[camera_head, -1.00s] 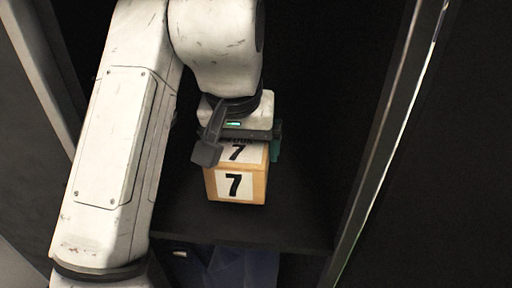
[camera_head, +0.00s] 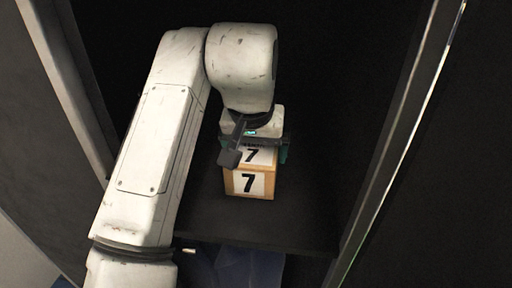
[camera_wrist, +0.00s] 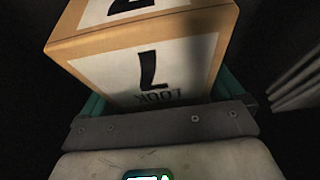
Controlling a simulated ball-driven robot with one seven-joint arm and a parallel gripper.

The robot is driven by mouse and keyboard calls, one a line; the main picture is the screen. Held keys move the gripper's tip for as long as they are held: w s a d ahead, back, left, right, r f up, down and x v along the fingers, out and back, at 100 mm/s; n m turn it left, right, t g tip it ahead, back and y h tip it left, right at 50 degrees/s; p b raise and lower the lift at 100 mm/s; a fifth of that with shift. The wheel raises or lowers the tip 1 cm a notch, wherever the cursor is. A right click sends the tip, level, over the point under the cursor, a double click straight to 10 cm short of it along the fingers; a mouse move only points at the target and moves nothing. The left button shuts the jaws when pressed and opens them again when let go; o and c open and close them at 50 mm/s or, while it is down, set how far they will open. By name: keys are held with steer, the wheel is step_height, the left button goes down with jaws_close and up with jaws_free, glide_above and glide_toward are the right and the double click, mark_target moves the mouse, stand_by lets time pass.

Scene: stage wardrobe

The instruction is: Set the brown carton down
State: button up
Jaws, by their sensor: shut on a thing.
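The brown carton (camera_head: 249,185) has white labels with a black 7 on its front and top. It is upright inside a dark cabinet, over or on a black shelf (camera_head: 300,222); I cannot tell whether its base touches the shelf. My gripper (camera_head: 256,148) is above it, pointing down, and shut on it, with a teal finger at its right side. In the wrist view the carton (camera_wrist: 200,62) fills the space between the teal fingers. The far side of the carton is hidden.
A dark side panel with a bright metal edge (camera_head: 402,160) stands right of the carton. Another upright edge (camera_head: 70,85) stands at the left. Bluish cloth (camera_head: 240,268) shows below the shelf. Bare shelf lies in front and right of the carton.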

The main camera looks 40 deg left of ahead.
mark_target(255, 176)
steer(key=o, duration=0.9)
steer(key=shift+f, duration=0.1)
steer(key=shift+s+d+r+b, duration=0.1)
steer(key=shift+s+r+b, duration=0.05)
steer(key=shift+r+b, duration=0.3)
steer(key=shift+s+b+v, duration=0.2)
steer(key=shift+b+v, duration=0.65)
steer(key=shift+v, duration=0.25)
steer(key=s+d, duration=0.2)
steer(key=s, duration=0.1)
steer(key=s+d+b, duration=0.1)
steer(key=s+d, duration=0.1)
steer(key=s, duration=0.1)
steer(key=s+d+b, duration=0.1)
steer(key=s+d, duration=0.1)
steer(key=s, duration=0.1)
steer(key=shift+s+d+r, duration=0.1)
steer(key=shift+s+d, duration=0.05)
steer(key=shift+s, duration=0.25)
